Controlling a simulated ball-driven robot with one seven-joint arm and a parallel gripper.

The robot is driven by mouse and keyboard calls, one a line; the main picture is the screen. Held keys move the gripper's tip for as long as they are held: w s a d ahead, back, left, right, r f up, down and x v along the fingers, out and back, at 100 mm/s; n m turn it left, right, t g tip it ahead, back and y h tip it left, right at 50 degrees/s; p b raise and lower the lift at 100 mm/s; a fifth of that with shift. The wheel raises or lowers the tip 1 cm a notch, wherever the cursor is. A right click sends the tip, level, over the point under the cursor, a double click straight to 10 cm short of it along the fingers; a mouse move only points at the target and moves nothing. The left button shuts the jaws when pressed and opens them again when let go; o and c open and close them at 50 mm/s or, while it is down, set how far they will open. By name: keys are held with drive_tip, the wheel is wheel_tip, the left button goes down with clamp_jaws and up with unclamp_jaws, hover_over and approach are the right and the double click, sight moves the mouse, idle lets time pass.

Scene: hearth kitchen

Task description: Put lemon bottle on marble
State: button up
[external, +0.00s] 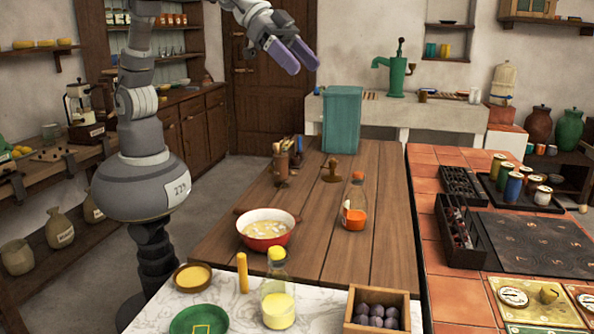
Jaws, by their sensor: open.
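A clear bottle with a yellow cap and pale yellow contents (277,295), which looks like the lemon bottle, stands upright on the white marble top (235,300) at the front of the picture. My gripper (303,61) has purple fingers and is held high at the top of the picture, far behind and above the bottle. It is open, with nothing seen between the fingers. Another bottle with orange contents (355,212) stands upright on the wooden top (310,235).
A yellow stick-like object (242,272), a green plate (199,321), a small yellow dish (192,277) and a wooden box of dark round things (377,317) surround the bottle. A red bowl (265,235) and a teal box (342,118) stand on the wood.

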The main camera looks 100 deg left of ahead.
drive_tip(key=s+a+r+n+t+y, duration=0.1)
drive_tip(key=s+a+r+t, duration=0.1)
drive_tip(key=a+r, duration=0.55)
drive_tip(key=s+a+r+n+t, duration=0.1)
drive_tip(key=s+a+r, duration=0.25)
drive_tip(key=r, duration=0.65)
drive_tip(key=s+a+r+n+t+y, duration=0.1)
drive_tip(key=s+a+r, duration=0.4)
drive_tip(key=s+r, duration=0.1)
drive_tip(key=s+a+r+n+t+y, duration=0.1)
drive_tip(key=s+a+r+t, duration=0.1)
drive_tip(key=s+a+r, duration=0.3)
wheel_tip(320, 180, up, 4)
drive_tip(key=shift+s+a+f, duration=0.1)
drive_tip(key=shift+s+a, duration=0.05)
drive_tip(key=shift+s, duration=0.2)
wheel_tip(320, 180, down, 6)
drive_tip(key=b, duration=0.6)
drive_tip(key=shift+f, duration=0.1)
